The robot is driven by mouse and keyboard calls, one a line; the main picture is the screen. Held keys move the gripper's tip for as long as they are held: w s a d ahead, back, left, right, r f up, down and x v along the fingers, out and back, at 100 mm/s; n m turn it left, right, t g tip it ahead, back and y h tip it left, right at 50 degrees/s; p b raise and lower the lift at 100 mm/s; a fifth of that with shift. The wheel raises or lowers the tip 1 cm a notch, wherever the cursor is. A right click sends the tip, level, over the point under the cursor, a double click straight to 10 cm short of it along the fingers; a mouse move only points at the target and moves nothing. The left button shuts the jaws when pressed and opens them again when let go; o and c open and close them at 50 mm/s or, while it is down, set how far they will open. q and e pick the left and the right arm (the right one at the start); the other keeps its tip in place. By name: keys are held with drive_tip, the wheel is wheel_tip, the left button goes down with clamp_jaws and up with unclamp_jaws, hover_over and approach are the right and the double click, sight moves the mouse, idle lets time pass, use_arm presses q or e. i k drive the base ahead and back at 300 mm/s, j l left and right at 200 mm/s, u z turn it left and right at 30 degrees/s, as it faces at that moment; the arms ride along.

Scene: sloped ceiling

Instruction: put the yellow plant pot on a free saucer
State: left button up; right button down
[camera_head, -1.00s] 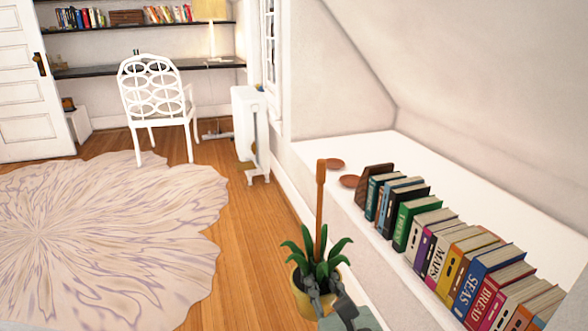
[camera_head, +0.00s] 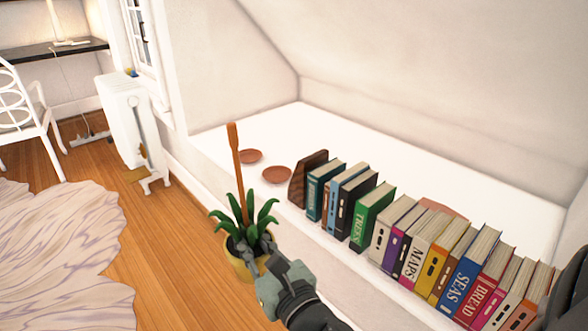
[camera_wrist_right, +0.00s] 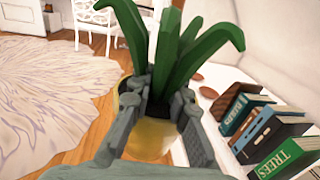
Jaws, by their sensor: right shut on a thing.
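The yellow plant pot (camera_head: 236,267), with green leaves and a tall brown stick, is held by my right gripper (camera_head: 262,254) in front of the white ledge, over the floor. The pot also shows in the wrist view (camera_wrist_right: 152,138), between the fingers. Two brown saucers lie on the ledge beyond the pot: a farther one (camera_head: 249,156) and a nearer one (camera_head: 277,174). Both look empty. A partly hidden reddish-brown thing (camera_head: 442,208) lies behind the books; I cannot tell if it is a saucer. My left gripper is not in view.
A row of books (camera_head: 410,245) with a dark wooden bookend (camera_head: 305,178) stands along the ledge's front edge, right of the saucers. A white radiator (camera_head: 125,110) and a chair (camera_head: 25,115) stand at the left.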

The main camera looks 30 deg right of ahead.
sight(277, 175)
drive_tip(key=i+j+z, duration=0.15)
drive_tip(key=i+z, duration=0.3)
drive_tip(key=i+j+z, duration=0.25)
drive_tip(key=z, duration=0.25)
drive_tip(key=i+j+z, duration=0.3)
drive_tip(key=j+z, duration=0.15)
drive_tip(key=i+j+z, duration=0.2)
drive_tip(key=j, duration=0.35)
drive_tip(key=i+j+z, duration=0.15)
drive_tip(key=j, duration=0.4)
drive_tip(key=i+j+z, duration=0.2)
drive_tip(key=j, duration=0.4)
drive_tip(key=j+z, duration=0.2)
drive_tip(key=j, duration=0.35)
drive_tip(key=i+j, duration=0.15)
drive_tip(key=i, duration=0.3)
